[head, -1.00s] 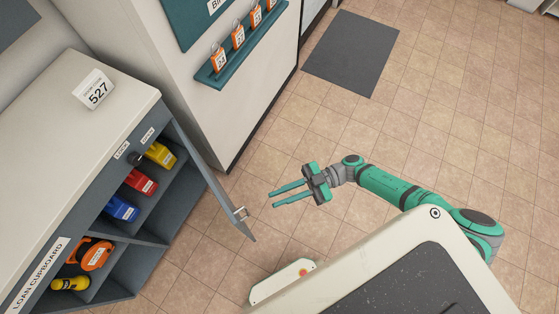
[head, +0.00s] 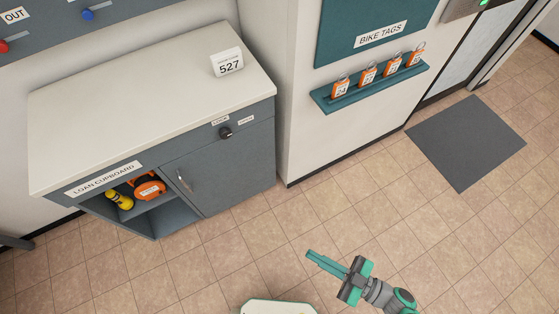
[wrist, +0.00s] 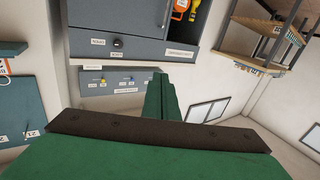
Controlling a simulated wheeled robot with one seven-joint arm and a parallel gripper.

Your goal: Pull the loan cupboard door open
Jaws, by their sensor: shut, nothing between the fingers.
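The loan cupboard (head: 150,85) stands at the left in the head view, with a pale top and dark grey front. Its door (head: 228,167) lies flush over the right part of the front and looks shut. A metal handle (head: 184,180) is near the door's left edge.
An open bay left of the door holds an orange item (head: 149,187) and a yellow item (head: 120,200). A white 527 sign (head: 227,62) stands on top. A teal shelf (head: 372,88) with orange tags is on the wall right. Tiled floor before the cupboard is clear.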

